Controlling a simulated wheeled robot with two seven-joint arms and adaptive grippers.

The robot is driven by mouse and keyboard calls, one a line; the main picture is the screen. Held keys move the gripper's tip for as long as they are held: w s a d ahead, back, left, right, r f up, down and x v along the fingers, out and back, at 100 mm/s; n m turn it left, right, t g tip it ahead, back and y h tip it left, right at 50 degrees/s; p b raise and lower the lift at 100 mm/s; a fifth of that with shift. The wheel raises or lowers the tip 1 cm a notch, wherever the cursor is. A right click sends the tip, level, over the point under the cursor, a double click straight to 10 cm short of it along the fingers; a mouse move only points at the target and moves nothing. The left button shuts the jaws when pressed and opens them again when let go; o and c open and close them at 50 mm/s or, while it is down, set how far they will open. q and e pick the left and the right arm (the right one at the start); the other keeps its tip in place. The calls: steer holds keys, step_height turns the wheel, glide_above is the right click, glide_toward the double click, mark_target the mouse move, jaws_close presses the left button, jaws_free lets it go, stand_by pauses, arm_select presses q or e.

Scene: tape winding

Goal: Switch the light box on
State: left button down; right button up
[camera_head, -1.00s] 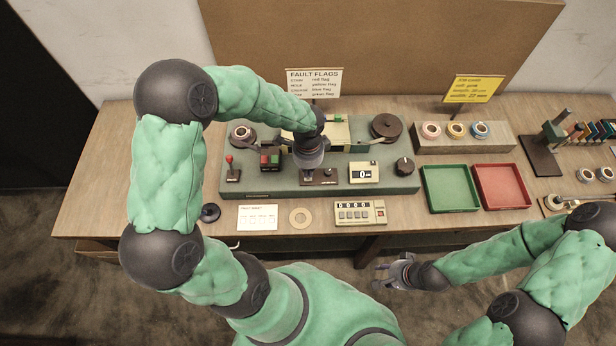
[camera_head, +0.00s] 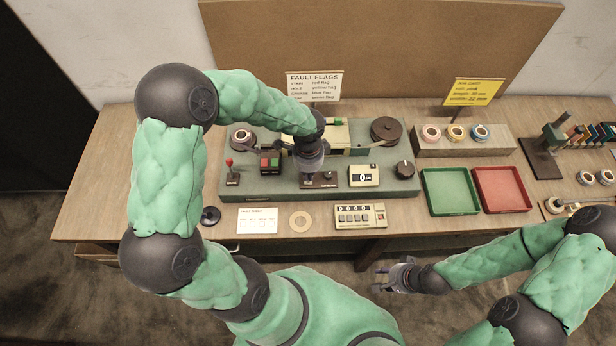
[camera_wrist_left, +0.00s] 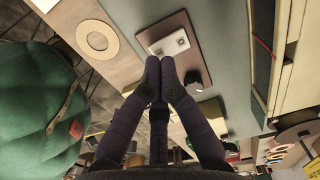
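My left gripper (camera_head: 312,177) is over the middle of the green machine base (camera_head: 395,185), at a small brown switch plate (camera_head: 326,183). In the left wrist view its two dark fingers (camera_wrist_left: 160,65) are together with nothing visible between them. The tips are close to a pale metal plate (camera_wrist_left: 172,42) and a small dark switch (camera_wrist_left: 193,78) on the brown plate; I cannot tell whether they touch. A cream box (camera_head: 335,133), perhaps the light box, stands behind, partly hidden by my left arm. My right gripper (camera_head: 384,277) is open and empty, in front of the table.
A red-knobbed lever (camera_head: 230,172), red and green buttons (camera_head: 270,161), a counter (camera_head: 364,176) and a black knob (camera_head: 404,169) surround the switch plate. A keypad box (camera_head: 360,216) and cardboard ring (camera_head: 300,221) lie in front. Green (camera_head: 450,208) and red trays (camera_head: 503,207) stand right.

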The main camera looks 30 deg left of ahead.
mark_target(308, 182)
arm_select(q)
steer(key=shift+f+b, duration=0.85)
steer(key=shift+f, duration=0.35)
stand_by(1.1)
steer(key=shift+r+p, duration=2.9)
steer(key=shift+r, duration=0.7)
steer(key=shift+f, duration=0.1)
